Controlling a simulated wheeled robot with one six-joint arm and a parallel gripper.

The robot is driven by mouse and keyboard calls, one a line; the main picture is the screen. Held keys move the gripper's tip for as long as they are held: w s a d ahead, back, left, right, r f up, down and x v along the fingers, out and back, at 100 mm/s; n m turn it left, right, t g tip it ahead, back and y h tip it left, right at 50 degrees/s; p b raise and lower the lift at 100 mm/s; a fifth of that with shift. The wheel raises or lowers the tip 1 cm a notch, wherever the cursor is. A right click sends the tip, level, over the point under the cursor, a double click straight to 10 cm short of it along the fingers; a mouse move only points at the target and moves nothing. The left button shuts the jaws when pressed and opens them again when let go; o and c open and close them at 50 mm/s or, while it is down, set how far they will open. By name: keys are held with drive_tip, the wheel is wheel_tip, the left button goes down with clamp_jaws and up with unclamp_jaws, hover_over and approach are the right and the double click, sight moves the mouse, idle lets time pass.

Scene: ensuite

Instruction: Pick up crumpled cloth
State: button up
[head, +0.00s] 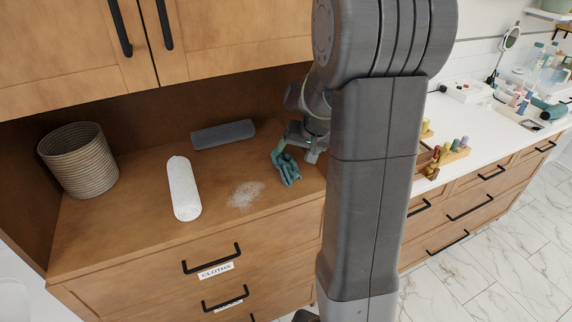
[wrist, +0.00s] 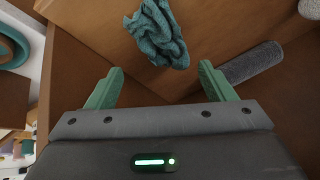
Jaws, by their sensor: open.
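The crumpled cloth (head: 286,168) is teal and bunched up. It lies on the wooden counter inside the cabinet nook, right of a white powdery patch. In the wrist view the cloth (wrist: 158,34) is at the top centre, ahead of and between the fingertips, apart from them. My gripper (wrist: 155,78) has green fingers spread open with nothing between them. In the head view my gripper (head: 296,142) is just behind and above the cloth, partly hidden by my arm.
White powder (head: 245,194) is scattered near the cloth. A white countertop (head: 478,126) with bottles is at right.

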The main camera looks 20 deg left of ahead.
sight(288, 161)
drive_tip(key=shift+p+x, duration=0.7)
drive_tip(key=shift+x, duration=3.35)
drive_tip(key=shift+s, duration=0.2)
drive_tip(key=c, duration=0.6)
